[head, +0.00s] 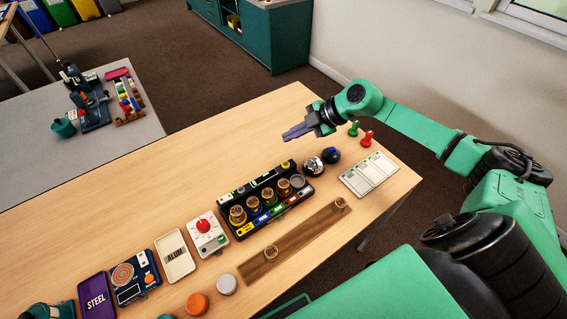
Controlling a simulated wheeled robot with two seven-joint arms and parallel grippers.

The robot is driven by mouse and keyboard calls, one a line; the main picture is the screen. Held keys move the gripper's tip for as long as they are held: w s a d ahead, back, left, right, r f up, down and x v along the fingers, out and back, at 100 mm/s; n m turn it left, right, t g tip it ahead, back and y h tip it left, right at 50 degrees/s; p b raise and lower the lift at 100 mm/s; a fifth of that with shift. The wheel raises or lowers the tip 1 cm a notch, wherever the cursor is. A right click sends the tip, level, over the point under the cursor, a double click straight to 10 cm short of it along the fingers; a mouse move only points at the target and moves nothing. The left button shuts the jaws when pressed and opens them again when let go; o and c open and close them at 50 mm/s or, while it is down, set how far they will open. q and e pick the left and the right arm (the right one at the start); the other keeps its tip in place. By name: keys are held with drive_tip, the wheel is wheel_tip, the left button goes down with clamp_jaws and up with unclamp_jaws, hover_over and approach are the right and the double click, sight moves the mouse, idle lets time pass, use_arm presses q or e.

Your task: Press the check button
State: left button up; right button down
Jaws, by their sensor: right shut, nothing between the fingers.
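My right gripper (292,133) is shut and empty, held above the table's far side with its fingers pointing left. Below it in the picture, a black sorting panel (246,233) holds several brown jars, with coloured labels and small lit parts. A grey round piece (297,181) sits at its right end. A shiny dome (314,166) and a dark round piece with a blue top (331,154) stand just right of the panel. I cannot tell which part is the check button. The gripper is apart from all of these. My left gripper is not in view.
A white box with a red knob (203,225), an ALUM tray (174,264) and a STEEL tray (93,299) line the table. A wooden strip (305,234) lies in front of the panel. White cards (369,175) and red (366,138) and green pieces (353,129) are right.

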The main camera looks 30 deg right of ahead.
drive_tip(key=b, duration=0.8)
hover_over(290, 166)
wheel_tip(290, 166, down, 8)
drive_tip(key=shift+w+a, duration=0.1)
drive_tip(key=shift+f, duration=0.4)
drive_tip(key=shift+f, duration=0.1)
idle(1.1)
drive_tip(key=shift+f, duration=0.3)
drive_tip(key=shift+f, duration=0.5)
idle(0.7)
drive_tip(key=shift+r, duration=0.1)
drive_tip(key=shift+r+p, duration=0.8)
drive_tip(key=shift+p, duration=0.2)
